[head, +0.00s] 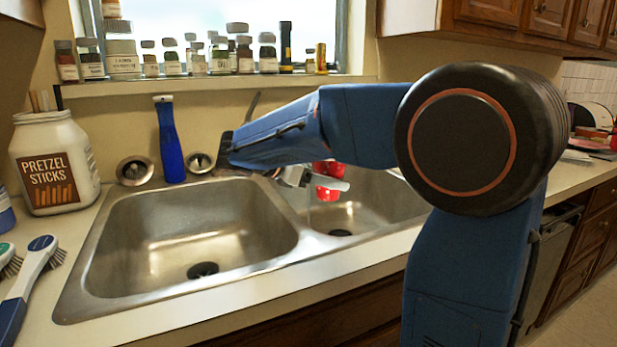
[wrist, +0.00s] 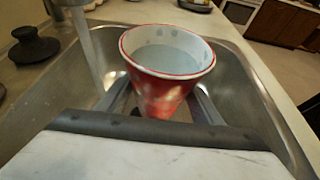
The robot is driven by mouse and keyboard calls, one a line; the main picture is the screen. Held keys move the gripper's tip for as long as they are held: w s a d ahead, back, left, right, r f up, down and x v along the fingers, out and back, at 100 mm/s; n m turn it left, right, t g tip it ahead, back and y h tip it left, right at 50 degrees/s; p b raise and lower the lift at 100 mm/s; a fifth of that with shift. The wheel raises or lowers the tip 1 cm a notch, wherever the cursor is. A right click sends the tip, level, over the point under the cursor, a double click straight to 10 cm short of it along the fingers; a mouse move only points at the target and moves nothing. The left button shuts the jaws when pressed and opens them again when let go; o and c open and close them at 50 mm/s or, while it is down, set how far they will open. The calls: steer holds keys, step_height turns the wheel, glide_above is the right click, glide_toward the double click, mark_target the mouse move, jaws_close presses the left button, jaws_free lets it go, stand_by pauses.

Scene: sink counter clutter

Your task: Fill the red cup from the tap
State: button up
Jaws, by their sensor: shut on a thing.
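The red cup (wrist: 162,85) is between the fingers of my gripper (head: 318,181), which is shut on it. In the wrist view the cup looks roughly upright and holds clear water up to a little below its white rim. In the head view, part of the red cup (head: 329,168) shows above and below a pale gripper finger, over the right basin. The tap's water stream (wrist: 88,45) runs down to the left of the cup, beside it and not into it. The stream also shows faintly in the head view (head: 308,203). My arm hides most of the tap.
The left basin (head: 200,235) is empty. A pretzel sticks jar (head: 52,160) and a brush (head: 35,270) stand or lie on the left counter. A blue-handled tool (head: 169,140) is behind the sink. Several spice jars (head: 172,62) line the windowsill.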

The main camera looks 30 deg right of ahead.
mark_target(344, 165)
steer(key=shift+r, duration=0.1)
stand_by(0.5)
steer(key=shift+s+d+r, duration=0.15)
steer(key=shift+s+r, duration=0.35)
steer(key=shift+r, duration=0.3)
steer(key=shift+s+d+r, duration=0.15)
steer(key=shift+s+r, duration=0.3)
steer(key=shift+r, duration=0.4)
steer(key=shift+s+d+r, duration=0.15)
steer(key=shift+s+r, duration=0.35)
steer(key=shift+r, duration=0.3)
